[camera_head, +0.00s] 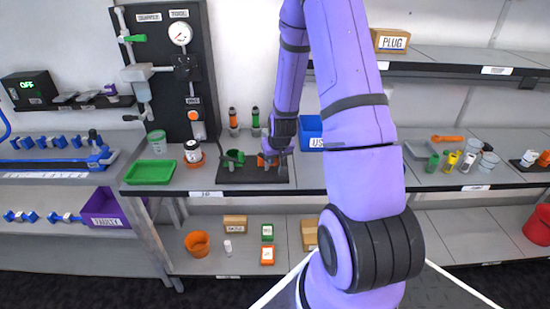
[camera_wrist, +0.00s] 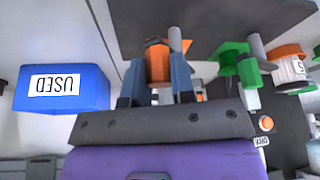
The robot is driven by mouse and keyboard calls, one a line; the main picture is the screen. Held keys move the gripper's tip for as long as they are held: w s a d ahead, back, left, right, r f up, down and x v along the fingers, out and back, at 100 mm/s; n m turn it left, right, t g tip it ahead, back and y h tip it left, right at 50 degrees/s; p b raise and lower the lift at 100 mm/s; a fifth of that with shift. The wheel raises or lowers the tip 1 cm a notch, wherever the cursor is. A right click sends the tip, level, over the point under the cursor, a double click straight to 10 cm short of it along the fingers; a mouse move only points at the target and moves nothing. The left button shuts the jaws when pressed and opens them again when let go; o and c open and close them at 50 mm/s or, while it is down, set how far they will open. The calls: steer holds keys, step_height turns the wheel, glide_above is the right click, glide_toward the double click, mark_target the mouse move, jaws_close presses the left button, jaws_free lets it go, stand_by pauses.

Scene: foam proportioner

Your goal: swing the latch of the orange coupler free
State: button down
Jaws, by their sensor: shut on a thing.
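The orange coupler (camera_head: 261,160) stands on a dark base plate (camera_head: 230,178) on the bench, partly hidden behind my gripper in the head view. In the wrist view the orange coupler (camera_wrist: 157,58) shows between the two blue fingers of my gripper (camera_wrist: 158,78). My gripper is shut on an orange part of it. I cannot tell whether the fingers hold its latch or its body. A small orange piece shows just right of the right finger. The green coupler (camera_head: 235,157) stands on the same plate, left of the orange one; it also shows in the wrist view (camera_wrist: 232,60).
A blue box labelled USED (camera_wrist: 62,88) is close beside my gripper; it stands behind my arm in the head view (camera_head: 311,132). A green tray (camera_head: 151,172) and a white jar with an orange base (camera_head: 193,152) stand to the left.

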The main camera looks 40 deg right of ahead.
steer(key=shift+d, duration=0.15)
steer(key=n, duration=0.1)
steer(key=d+n+y, duration=0.1)
steer(key=n, duration=0.1)
steer(key=shift+w+d+n+t, duration=0.1)
steer(key=shift+d+n+t, duration=0.05)
steer(key=shift+n+t, duration=0.15)
steer(key=shift+w+d+n+y, duration=0.1)
steer(key=shift+d+n+y, duration=0.15)
steer(key=shift+n, duration=0.35)
steer(key=shift+w+d+n+y, duration=0.15)
steer(key=shift+n+y, duration=0.2)
steer(key=shift+n, duration=0.25)
steer(key=c, duration=1)
jaws_free()
steer(key=shift+o, duration=0.2)
steer(key=shift+s, duration=0.1)
steer(key=v, duration=1)
steer(key=shift+r, duration=0.4)
steer(key=shift+d, duration=0.1)
